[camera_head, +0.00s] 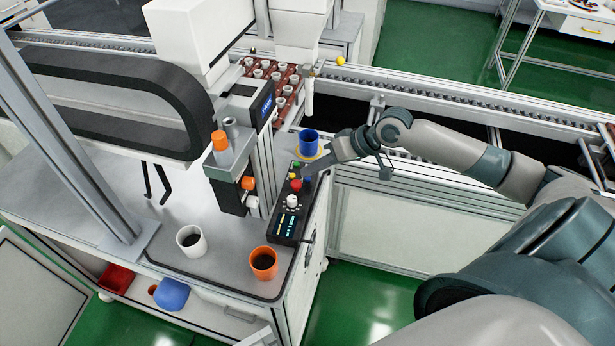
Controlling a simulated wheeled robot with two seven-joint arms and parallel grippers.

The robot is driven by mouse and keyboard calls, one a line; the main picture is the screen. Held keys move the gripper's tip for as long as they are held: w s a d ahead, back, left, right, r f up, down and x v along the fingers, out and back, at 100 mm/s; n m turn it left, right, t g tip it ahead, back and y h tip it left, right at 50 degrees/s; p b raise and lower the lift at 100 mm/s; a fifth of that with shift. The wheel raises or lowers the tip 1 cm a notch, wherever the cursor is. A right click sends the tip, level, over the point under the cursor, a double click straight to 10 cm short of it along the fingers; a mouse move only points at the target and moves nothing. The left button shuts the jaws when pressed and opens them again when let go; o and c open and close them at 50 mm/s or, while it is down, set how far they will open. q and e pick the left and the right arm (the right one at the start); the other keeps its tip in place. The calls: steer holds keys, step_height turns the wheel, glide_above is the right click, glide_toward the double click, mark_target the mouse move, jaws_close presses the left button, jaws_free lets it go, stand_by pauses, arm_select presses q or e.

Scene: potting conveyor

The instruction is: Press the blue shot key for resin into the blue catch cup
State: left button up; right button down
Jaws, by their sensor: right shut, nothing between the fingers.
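The blue catch cup (309,141) stands upright on a yellow ring at the back right corner of the bench, under a nozzle (307,98). The black control panel (285,226) lies in front of it, with green, yellow and red keys, a white knob (292,201) and a lit display. My right gripper (305,176) comes in from the right, shut and empty, with its tips low over the panel's upper right part. A small blue patch shows at the tips; the blue shot key is mostly hidden, and I cannot tell whether they touch it. My left gripper is out of view.
A white cup (191,240) and an orange cup (263,262), both with dark contents, stand on the bench front. A dispenser column (233,165) rises left of the panel. A brown tray (274,75) of small pots sits on the conveyor behind.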

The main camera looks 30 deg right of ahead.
steer(key=shift+f, duration=0.45)
stand_by(0.7)
steer(key=shift+r, duration=0.1)
steer(key=shift+r+p, duration=0.8)
steer(key=shift+p, duration=0.2)
step_height(320, 180, up, 5)
steer(key=p, duration=0.5)
stand_by(0.9)
